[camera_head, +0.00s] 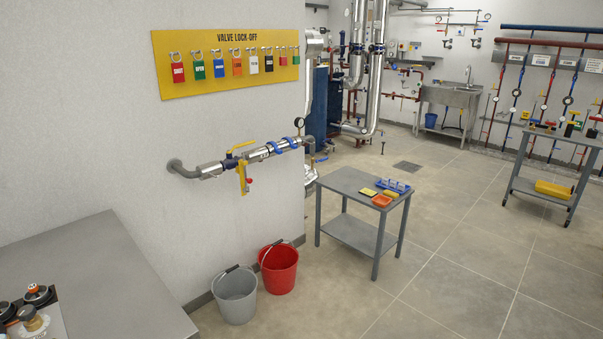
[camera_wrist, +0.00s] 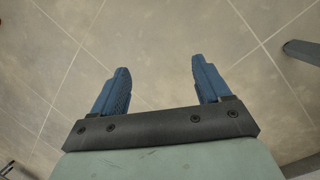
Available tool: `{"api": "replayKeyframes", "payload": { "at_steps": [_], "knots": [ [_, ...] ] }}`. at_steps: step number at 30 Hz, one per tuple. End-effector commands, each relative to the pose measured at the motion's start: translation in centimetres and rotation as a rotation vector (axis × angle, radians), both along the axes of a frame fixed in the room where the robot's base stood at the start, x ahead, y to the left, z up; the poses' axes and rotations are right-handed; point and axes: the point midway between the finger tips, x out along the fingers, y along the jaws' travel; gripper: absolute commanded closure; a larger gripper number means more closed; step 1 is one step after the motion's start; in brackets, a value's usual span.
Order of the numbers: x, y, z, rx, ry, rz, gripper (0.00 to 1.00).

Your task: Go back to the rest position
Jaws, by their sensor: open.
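My gripper (camera_wrist: 160,75) shows only in the wrist view. Its two blue fingers stand wide apart, with nothing between them. Below the fingers is the tiled floor (camera_wrist: 155,35). No part of my arm or gripper is seen in the head view, so its place relative to the furniture there cannot be told.
A grey bench (camera_head: 95,285) is at the lower left. A grey bucket (camera_head: 236,296) and a red bucket (camera_head: 279,270) stand by the wall. A small grey table (camera_head: 345,185) holds trays. A pipe with a yellow-handled valve (camera_head: 240,150) runs along the wall. Floor at the right front is clear.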

Motion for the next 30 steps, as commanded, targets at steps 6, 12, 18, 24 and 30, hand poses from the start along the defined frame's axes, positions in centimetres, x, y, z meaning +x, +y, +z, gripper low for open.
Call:
{"api": "replayKeyframes", "payload": {
  "at_steps": [6, 12, 18, 24, 30],
  "knots": [
    [-8.6, -3.7, -2.8, 0.024, 0.12, -0.053, 0.23],
    [-16.2, -5.9, -4.3, 0.054, 0.221, -0.103, 0.23],
    [-22.5, -7.0, -4.9, 0.087, 0.306, -0.146, 0.23],
    [-25.8, -7.4, -5.1, 0.106, 0.35, -0.171, 0.23],
    [-26.3, -7.4, -5.1, 0.11, 0.357, -0.175, 0.23]
  ]
}}
